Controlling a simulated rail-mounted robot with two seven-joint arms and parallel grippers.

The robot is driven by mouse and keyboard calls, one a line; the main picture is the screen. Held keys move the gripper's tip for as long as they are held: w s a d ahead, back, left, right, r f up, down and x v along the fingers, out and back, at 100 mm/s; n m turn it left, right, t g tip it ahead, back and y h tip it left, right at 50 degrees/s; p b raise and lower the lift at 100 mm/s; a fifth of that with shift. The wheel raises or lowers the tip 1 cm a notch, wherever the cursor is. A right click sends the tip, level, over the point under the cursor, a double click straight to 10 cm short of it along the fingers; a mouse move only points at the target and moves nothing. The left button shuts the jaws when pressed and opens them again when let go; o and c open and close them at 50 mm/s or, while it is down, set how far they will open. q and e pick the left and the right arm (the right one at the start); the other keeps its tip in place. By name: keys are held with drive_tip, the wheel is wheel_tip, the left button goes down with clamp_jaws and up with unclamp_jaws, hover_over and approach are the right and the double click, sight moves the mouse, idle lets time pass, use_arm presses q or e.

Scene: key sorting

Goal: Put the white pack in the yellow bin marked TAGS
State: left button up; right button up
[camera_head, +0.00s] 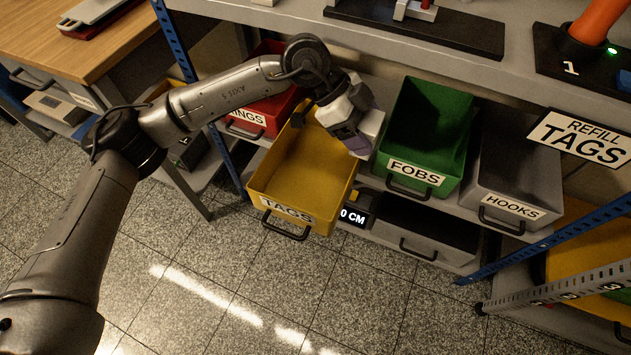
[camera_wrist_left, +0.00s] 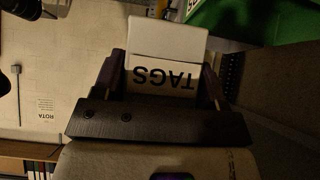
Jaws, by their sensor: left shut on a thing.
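The white pack (camera_head: 371,126) is in my left gripper (camera_head: 354,140) in the head view, above the right rim of the yellow bin, beside the green bin. The left wrist view shows the white pack (camera_wrist_left: 168,42) between the two dark fingers, with an upside-down "TAGS" print on it. The yellow bin (camera_head: 262,182) marked TAGS juts forward from the shelf and tilts down at the front. Its visible inside looks empty; its back right part is hidden by my gripper. My right gripper is not in view.
A red bin (camera_head: 258,117) stands left of the yellow one; the green FOBS bin (camera_head: 425,130) and grey HOOKS bin (camera_head: 520,165) stand to its right. The upper shelf (camera_head: 360,48) is close above my left wrist. Blue shelf posts (camera_head: 230,160) flank the bins.

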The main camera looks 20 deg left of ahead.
use_arm(q)
wheel_tip(320, 180, down, 4)
drive_tip(key=shift+r+b, duration=0.25)
drive_tip(key=shift+b, duration=0.95)
drive_tip(key=shift+w+a+f+b, duration=0.1)
drive_tip(key=shift+a+f+b, duration=0.05)
drive_tip(key=shift+f+b, duration=0.25)
drive_tip(key=b, duration=0.4)
hover_over(320, 162)
wheel_tip(320, 162, down, 7)
drive_tip(key=shift+f+b, duration=0.75)
drive_tip(key=shift+f, duration=1.2)
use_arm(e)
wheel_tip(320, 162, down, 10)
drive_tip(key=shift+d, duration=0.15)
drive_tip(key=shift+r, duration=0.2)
use_arm(q)
drive_tip(key=shift+p, duration=0.3)
drive_tip(key=shift+f+p, duration=0.3)
drive_tip(key=shift+f, duration=0.25)
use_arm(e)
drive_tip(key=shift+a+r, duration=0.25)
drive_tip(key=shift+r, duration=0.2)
